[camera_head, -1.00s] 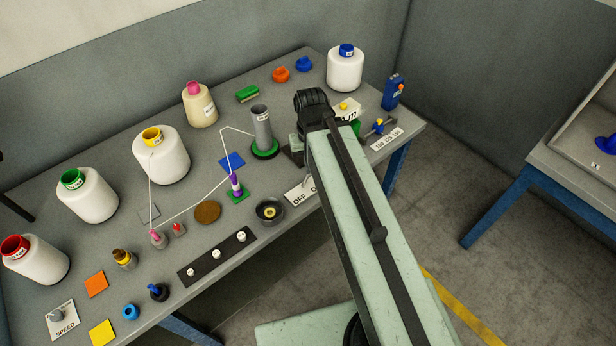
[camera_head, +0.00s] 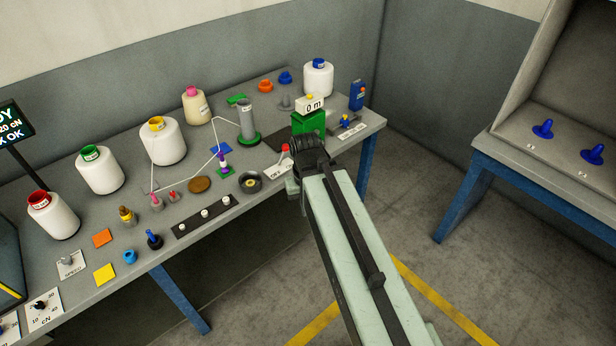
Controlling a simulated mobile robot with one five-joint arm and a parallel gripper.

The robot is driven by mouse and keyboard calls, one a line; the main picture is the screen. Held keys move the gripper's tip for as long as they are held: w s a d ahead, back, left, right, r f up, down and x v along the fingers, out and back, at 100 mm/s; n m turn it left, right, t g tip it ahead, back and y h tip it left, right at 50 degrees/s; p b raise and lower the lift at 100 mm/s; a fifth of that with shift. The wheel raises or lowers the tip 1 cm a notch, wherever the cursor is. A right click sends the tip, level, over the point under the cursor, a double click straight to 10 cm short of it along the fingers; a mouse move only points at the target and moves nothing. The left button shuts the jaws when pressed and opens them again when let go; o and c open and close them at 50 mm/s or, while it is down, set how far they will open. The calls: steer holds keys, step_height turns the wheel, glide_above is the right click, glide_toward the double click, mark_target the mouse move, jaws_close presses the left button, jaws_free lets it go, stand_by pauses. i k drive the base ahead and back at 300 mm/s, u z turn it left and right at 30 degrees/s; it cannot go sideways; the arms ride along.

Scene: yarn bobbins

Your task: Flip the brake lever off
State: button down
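A lever with a red knob (camera_head: 285,149) stands on a white plate (camera_head: 276,171) marked OFF, near the table's front edge. It looks like the brake lever. The right part of the plate is hidden behind my arm. My gripper's end of the arm (camera_head: 308,154) is just right of the lever, with a pale green part (camera_head: 292,187) low at the front edge. The fingers are hidden, so I cannot tell whether they are open or touch the lever.
A green counter (camera_head: 311,122) reading 0 m stands just behind my arm's end. A grey tube on a green base (camera_head: 247,123), a dark cup (camera_head: 251,182) and a black peg strip (camera_head: 206,214) are to the left. A blue-yellow fitting (camera_head: 345,121) is on the right.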

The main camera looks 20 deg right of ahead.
mark_target(285, 148)
steer(key=z, duration=0.4)
steer(key=k, duration=0.1)
steer(key=u, duration=0.85)
steer(key=i, duration=0.95)
steer(key=u, duration=0.45)
steer(key=k, duration=0.95)
steer(key=u, duration=0.15)
steer(key=i, duration=0.9)
steer(key=z, duration=0.05)
